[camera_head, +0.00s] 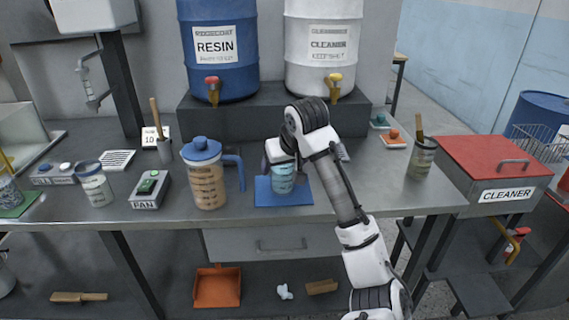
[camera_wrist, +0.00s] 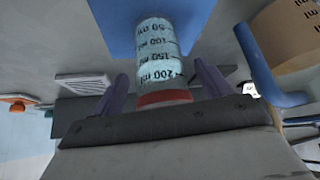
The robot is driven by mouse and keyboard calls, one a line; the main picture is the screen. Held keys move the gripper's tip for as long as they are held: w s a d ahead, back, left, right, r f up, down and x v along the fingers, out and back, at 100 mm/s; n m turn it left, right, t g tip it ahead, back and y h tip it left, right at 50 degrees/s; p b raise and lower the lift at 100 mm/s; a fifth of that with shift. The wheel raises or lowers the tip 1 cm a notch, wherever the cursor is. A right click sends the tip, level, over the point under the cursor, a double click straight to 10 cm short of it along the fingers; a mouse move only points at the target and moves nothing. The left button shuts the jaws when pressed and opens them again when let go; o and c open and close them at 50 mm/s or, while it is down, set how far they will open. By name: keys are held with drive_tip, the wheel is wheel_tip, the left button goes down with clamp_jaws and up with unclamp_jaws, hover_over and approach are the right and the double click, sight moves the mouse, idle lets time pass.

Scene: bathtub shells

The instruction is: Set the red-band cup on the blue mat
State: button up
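The red-band cup (camera_wrist: 160,62) is clear with teal contents and volume marks. Its red band, at the rim end, is close to my gripper's palm in the wrist view. In the head view the cup (camera_head: 283,179) stands upright on the blue mat (camera_head: 262,196), and its band is hidden by my gripper. The mat (camera_wrist: 112,15) also shows beyond the cup in the wrist view. My gripper (camera_head: 283,166) is over the cup from above, one finger on each side. In the wrist view its fingers (camera_wrist: 162,75) are apart, with narrow gaps to the cup.
A blue-lidded jug (camera_head: 207,182) stands left of the mat, its handle towards it. Another cup (camera_head: 95,186) and a FAN switch box (camera_head: 150,190) are farther left. Resin (camera_head: 220,75) and cleaner (camera_head: 322,70) drums stand behind. The bench right of my arm is mostly clear.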

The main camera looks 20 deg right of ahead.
drive_tip(key=shift+r, duration=0.2)
drive_tip(key=v, duration=1.2)
drive_tip(key=shift+f, duration=0.1)
